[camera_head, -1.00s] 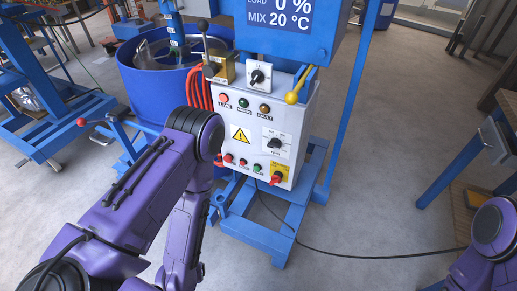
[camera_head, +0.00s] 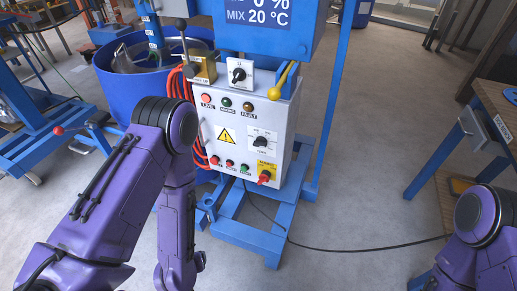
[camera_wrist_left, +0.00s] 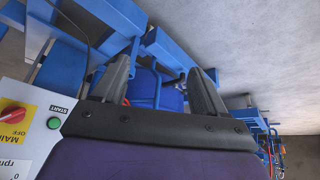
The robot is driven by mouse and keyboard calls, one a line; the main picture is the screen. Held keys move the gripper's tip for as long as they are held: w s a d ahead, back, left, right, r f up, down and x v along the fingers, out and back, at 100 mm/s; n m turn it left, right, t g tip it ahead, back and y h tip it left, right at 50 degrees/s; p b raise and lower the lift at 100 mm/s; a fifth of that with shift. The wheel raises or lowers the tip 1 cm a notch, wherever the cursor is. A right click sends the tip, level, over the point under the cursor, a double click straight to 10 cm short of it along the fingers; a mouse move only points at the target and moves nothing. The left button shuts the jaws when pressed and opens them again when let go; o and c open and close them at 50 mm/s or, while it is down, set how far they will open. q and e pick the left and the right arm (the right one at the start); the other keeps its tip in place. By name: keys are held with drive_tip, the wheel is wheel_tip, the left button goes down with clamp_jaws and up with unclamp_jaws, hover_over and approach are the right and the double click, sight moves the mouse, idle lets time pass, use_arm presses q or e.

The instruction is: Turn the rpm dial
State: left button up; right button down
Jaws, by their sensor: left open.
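A grey control box (camera_head: 228,150) faces me in the head view. A black dial (camera_head: 263,142) on a white plate, at the right side of the box front, looks like the rpm dial. In the left wrist view a white plate (camera_wrist_left: 12,168) with part of an rpm label shows at the lower left edge, but the knob is outside that picture. My left gripper (camera_wrist_left: 160,70) is open and empty in the left wrist view, with the box to its left and not between its fingers. It does not show in the head view. My right gripper is not in view.
Above the dial are lamps and another black dial (camera_head: 238,74). Below it are buttons and a red switch (camera_head: 265,177) on yellow. A yellow-knobbed lever (camera_head: 275,93) sticks out at the upper right. A blue vat (camera_head: 140,85) stands left; a blue-legged table (camera_head: 453,150) stands right.

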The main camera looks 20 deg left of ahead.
use_arm(q)
drive_tip(key=w+d+r+t+h+b, duration=0.1)
drive_tip(key=w+d+t+b, duration=0.2)
drive_tip(key=w, duration=0.7)
drive_tip(key=m+t+h+b, duration=0.25)
drive_tip(key=m+t, duration=0.35)
drive_tip(key=t, duration=0.4)
approach(259, 145)
drive_tip(key=w, duration=0.3)
drive_tip(key=w+p, duration=0.1)
drive_tip(key=w, duration=0.2)
drive_tip(key=w+p, duration=0.1)
drive_tip(key=w, duration=0.2)
drive_tip(key=shift+w+f, duration=0.1)
drive_tip(key=shift+f, duration=0.15)
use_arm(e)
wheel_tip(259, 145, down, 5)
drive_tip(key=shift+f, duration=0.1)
use_arm(q)
drive_tip(key=c, duration=1.1)
